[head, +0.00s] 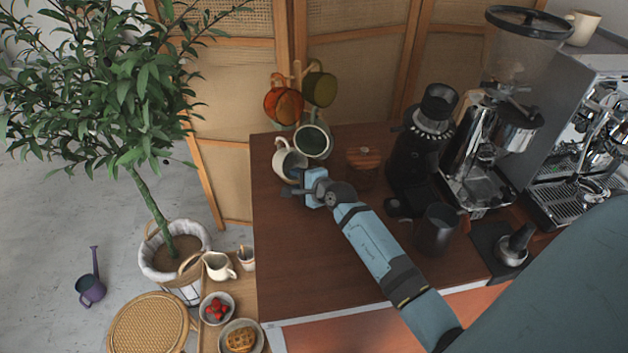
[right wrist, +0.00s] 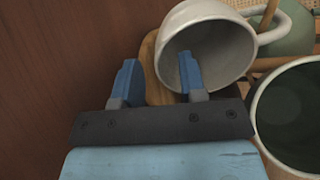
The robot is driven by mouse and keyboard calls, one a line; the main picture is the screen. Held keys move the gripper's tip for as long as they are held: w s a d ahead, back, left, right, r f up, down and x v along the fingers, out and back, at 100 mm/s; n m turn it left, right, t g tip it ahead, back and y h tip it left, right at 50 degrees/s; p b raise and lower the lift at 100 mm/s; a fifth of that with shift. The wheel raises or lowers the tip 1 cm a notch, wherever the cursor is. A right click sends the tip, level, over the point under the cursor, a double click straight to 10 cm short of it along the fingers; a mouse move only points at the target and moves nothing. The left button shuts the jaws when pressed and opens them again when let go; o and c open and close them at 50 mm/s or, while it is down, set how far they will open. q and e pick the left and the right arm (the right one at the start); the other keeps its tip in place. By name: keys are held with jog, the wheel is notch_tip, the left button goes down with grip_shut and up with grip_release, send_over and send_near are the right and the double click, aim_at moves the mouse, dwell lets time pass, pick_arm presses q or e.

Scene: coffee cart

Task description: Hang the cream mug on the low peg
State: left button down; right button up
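The cream mug (head: 291,164) is at the mug tree's low level, its mouth tilted toward my right gripper (head: 297,185). In the right wrist view, the mug (right wrist: 222,48) shows its open mouth, and a wooden peg (right wrist: 268,14) appears within its handle loop. My right gripper (right wrist: 158,85) is open there. One finger overlaps the mug's mouth and the other is outside, with the rim between them and gaps visible. Whether either finger touches the mug is unclear. The mug tree (head: 297,72) is mostly hidden by mugs. My left gripper is not in view.
An orange mug (head: 283,104) and an olive mug (head: 319,89) hang higher on the tree. A green-lined mug (head: 313,141) is close beside the cream mug. A wooden-lidded canister (head: 363,160) and black grinder (head: 420,150) stand to the right. The counter's front left (head: 300,270) is clear.

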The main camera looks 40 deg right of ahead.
jog(key=b+v, duration=0.1)
jog(key=v, duration=1.1)
jog(key=shift+s+r, duration=0.1)
jog(key=shift+s, duration=0.15)
